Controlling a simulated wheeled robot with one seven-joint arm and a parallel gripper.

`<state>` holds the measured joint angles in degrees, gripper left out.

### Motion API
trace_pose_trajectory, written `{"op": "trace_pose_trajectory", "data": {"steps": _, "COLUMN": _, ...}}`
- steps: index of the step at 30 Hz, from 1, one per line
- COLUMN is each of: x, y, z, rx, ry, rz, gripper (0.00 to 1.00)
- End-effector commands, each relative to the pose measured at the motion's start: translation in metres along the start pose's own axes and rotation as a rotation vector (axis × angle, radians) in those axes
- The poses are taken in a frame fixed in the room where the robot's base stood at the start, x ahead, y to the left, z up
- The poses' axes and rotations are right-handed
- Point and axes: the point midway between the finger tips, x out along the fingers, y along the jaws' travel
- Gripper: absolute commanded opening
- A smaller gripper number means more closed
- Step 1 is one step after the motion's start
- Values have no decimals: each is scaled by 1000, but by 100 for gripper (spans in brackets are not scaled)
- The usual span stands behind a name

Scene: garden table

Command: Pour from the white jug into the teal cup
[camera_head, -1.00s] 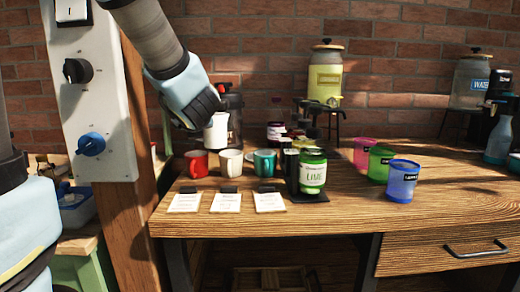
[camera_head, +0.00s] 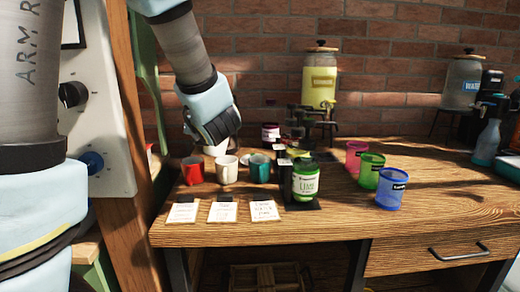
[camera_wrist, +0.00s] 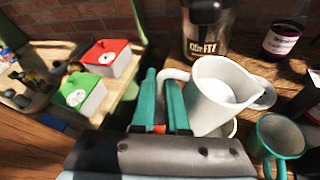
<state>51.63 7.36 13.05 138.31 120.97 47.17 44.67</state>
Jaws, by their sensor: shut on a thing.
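My gripper (camera_wrist: 164,105) is shut on the handle of the white jug (camera_wrist: 207,108). Pale liquid shows inside the jug. In the head view the jug (camera_head: 216,149) hangs below the gripper, mostly hidden by it, just behind and above the white cup. The teal cup (camera_head: 260,168) stands on the wooden table to the right of the white cup. In the wrist view the teal cup (camera_wrist: 262,148) is at the lower right, apart from the jug.
A red cup (camera_head: 192,171) and a white cup (camera_head: 227,171) stand left of the teal cup, with cards in front. A lime jar (camera_head: 305,180) stands close on its right. A coffee container (camera_wrist: 205,35) is behind the jug.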

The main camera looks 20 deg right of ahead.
Motion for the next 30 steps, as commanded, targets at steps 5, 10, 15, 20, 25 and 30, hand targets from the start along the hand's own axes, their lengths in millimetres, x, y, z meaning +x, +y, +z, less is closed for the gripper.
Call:
{"op": "trace_pose_trajectory", "data": {"steps": 5, "x": -7, "y": -10, "z": 13, "rx": 108, "ry": -22, "rz": 41, "gripper": 0}}
{"op": "trace_pose_trajectory", "data": {"steps": 10, "x": -14, "y": -18, "z": 25, "rx": 207, "ry": -45, "rz": 83, "gripper": 0}}
{"op": "trace_pose_trajectory", "data": {"steps": 15, "x": -15, "y": -31, "z": 21, "rx": 299, "ry": -64, "rz": 121, "gripper": 0}}
{"op": "trace_pose_trajectory", "data": {"steps": 20, "x": -16, "y": -38, "z": 21, "rx": 356, "ry": -76, "rz": 146, "gripper": 0}}
{"op": "trace_pose_trajectory", "data": {"steps": 25, "x": -17, "y": -41, "z": 21, "rx": 398, "ry": -85, "rz": 164, "gripper": 0}}
{"op": "trace_pose_trajectory", "data": {"steps": 30, "x": -18, "y": -43, "z": 22, "rx": 425, "ry": -92, "rz": 176, "gripper": 0}}
